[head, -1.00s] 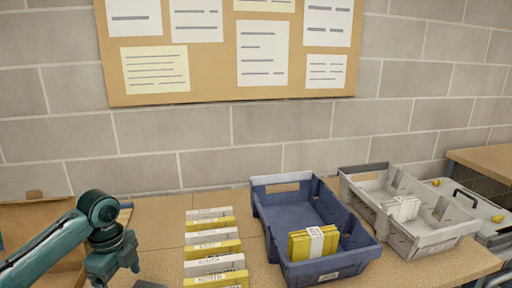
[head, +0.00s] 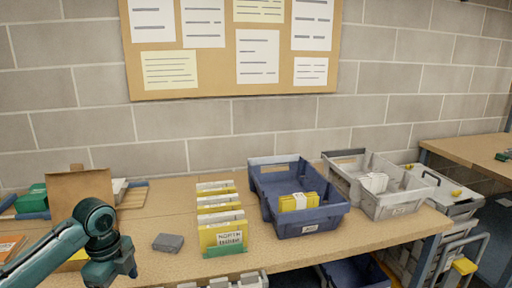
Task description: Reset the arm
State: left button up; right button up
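My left arm comes in from the lower left in the head view. Its wrist and the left gripper (head: 122,273) are at the bottom edge, in front of the worktable (head: 165,215). The gripper's fingertips are not clear, so I cannot tell whether it is open or shut. No held object shows at it. My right arm and gripper are not in view.
On the table are a brown paper bag (head: 82,192), a small grey block (head: 168,242), a row of yellow and white card files (head: 222,236), a blue bin (head: 312,222) and a grey bin (head: 402,202). Bare tabletop lies around the block.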

pick_arm(q)
jog(key=s+d+f+n+t+h, duration=0.2)
jog(key=s+d+f+n, duration=0.2)
jog(key=d+f, duration=0.4)
jog(key=s+d+f+n+t+h, duration=0.2)
jog(key=s+d+f+n+t, duration=0.1)
jog(key=d+f, duration=0.55)
jog(key=s+n+t+y, duration=0.1)
jog(key=s+n+t, duration=0.4)
jog(key=s+n, duration=0.4)
jog(key=s, duration=0.3)
jog(key=shift+a+n, duration=0.3)
jog(key=shift+a, duration=0.1)
